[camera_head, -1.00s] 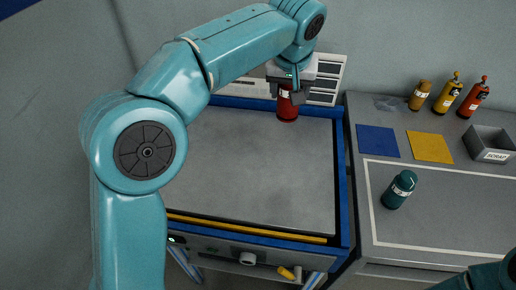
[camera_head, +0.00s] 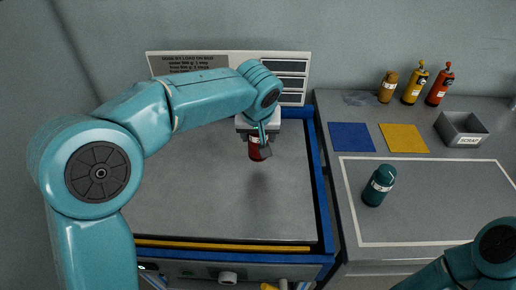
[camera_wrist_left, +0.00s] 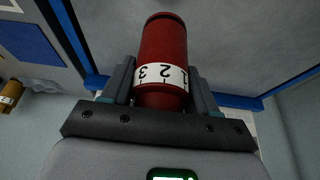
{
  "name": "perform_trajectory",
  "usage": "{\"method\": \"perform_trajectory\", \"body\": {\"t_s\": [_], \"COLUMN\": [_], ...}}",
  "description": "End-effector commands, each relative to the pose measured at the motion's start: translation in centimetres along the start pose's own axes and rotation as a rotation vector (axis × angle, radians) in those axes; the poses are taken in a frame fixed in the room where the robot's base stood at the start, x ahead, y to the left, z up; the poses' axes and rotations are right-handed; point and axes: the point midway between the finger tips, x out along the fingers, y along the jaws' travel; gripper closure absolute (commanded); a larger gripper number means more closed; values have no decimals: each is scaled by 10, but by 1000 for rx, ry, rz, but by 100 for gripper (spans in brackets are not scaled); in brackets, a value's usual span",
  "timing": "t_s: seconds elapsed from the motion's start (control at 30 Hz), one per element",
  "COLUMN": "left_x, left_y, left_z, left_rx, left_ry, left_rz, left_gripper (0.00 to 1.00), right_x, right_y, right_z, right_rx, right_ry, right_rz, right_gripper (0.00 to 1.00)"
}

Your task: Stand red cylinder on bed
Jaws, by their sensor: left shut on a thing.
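The red cylinder (camera_head: 258,150) has a white numbered band. My left gripper (camera_head: 260,143) is shut on it, and the cylinder is upright over the grey bed (camera_head: 200,190), towards its back right. In the left wrist view the red cylinder (camera_wrist_left: 163,60) sits between the two fingers of my left gripper (camera_wrist_left: 160,88), with the numbered band at the fingers. Part of my right arm shows at the lower right of the head view, but its gripper is out of frame.
The bed has a blue rim (camera_head: 319,190). On the grey bench at right are a teal cylinder (camera_head: 378,186), blue square (camera_head: 351,136), yellow square (camera_head: 404,138), scrap bin (camera_head: 462,129) and several small bottles (camera_head: 413,84). A sign board (camera_head: 190,64) stands behind the bed.

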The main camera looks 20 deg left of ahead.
Motion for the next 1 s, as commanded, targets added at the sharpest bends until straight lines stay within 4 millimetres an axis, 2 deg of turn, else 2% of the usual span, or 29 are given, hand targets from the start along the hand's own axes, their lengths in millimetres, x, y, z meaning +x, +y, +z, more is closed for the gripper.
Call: {"method": "perform_trajectory", "body": {"t_s": [0.17, 0.37, 0.73, 0.77, 0.8, 0.83, 1.0], "left_x": [14, 43, 48, 47, 46, 46, 46], "left_y": [0, 1, 1, 1, 1, 1, 1], "left_z": [4, 15, 16, 16, 16, 16, 16], "left_rx": [0, 1, 0, 0, 0, 0, 0], "left_ry": [0, 0, 2, 0, 0, 0, 0], "left_rz": [0, 0, 1, 0, 0, 0, 0], "left_gripper": [85, 85, 85, 35, 22, 16, 16], "right_x": [3, 7, 12, 10, 10, 10, 10], "right_y": [1, 3, 4, 4, 4, 4, 4], "right_z": [0, 0, 0, 0, 0, 0, 0], "right_rx": [0, 0, 0, 0, 0, 0, 0], "right_ry": [0, 0, 0, 0, 0, 0, 0], "right_rz": [0, 0, 0, 0, 0, 0, 0], "right_gripper": [11, 11, 11, 11, 11, 11, 11]}}
